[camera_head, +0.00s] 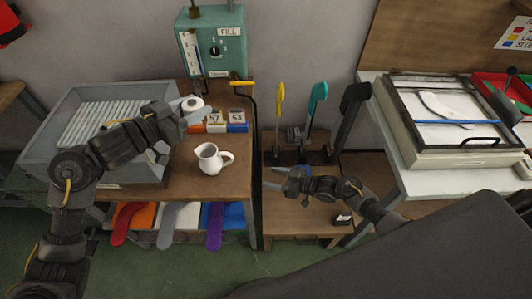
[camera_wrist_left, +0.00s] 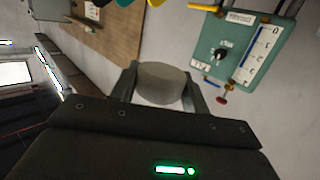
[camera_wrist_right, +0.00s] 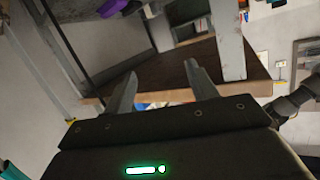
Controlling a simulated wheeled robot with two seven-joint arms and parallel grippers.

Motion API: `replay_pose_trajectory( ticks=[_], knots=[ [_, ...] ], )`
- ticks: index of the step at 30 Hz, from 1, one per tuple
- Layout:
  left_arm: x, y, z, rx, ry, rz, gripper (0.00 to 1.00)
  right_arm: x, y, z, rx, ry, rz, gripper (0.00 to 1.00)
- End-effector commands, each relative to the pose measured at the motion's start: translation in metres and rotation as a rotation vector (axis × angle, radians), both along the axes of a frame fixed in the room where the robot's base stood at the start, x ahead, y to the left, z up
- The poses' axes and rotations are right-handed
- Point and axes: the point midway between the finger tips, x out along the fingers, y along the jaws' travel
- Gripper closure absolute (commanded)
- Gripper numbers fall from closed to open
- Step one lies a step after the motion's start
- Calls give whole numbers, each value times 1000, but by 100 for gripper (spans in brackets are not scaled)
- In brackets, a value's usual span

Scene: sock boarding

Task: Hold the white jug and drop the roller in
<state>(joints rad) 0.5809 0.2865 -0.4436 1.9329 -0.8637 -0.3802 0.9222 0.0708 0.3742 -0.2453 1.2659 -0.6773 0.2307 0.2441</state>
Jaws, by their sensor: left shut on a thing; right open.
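The white jug (camera_head: 208,160) stands upright on the brown worktop, its handle to the right. Nothing holds it. My left gripper (camera_head: 196,108) is shut on a white roller (camera_head: 191,103), held above the back of the worktop, behind the jug. In the left wrist view the roller (camera_wrist_left: 162,84) is a short pale cylinder between the fingers (camera_wrist_left: 164,90). My right gripper (camera_head: 270,178) is open and empty, to the right of the jug and apart from it. Its spread fingers (camera_wrist_right: 158,85) show in the right wrist view. The jug's inside bottom is hidden.
A grey tray (camera_head: 62,110) of white rods is at left. Small orange, white and blue blocks (camera_head: 218,122) sit behind the jug. A green FILL box (camera_head: 212,45) hangs above. Yellow and teal handled tools (camera_head: 318,93) stand at right. The worktop (camera_head: 190,180) around the jug is clear.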

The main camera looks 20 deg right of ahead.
Motion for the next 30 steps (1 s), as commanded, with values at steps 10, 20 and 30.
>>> replay_pose_trajectory(
  ticks=[10,20,30],
  knots=[
    [0,0,0,-1,0,0,78,4,30,144,131,-221,321,43],
    [0,0,0,-1,0,0,78,-3,36,167,151,-249,390,43],
    [0,0,0,-1,0,0,78,13,77,167,153,-250,388,43]
  ],
)
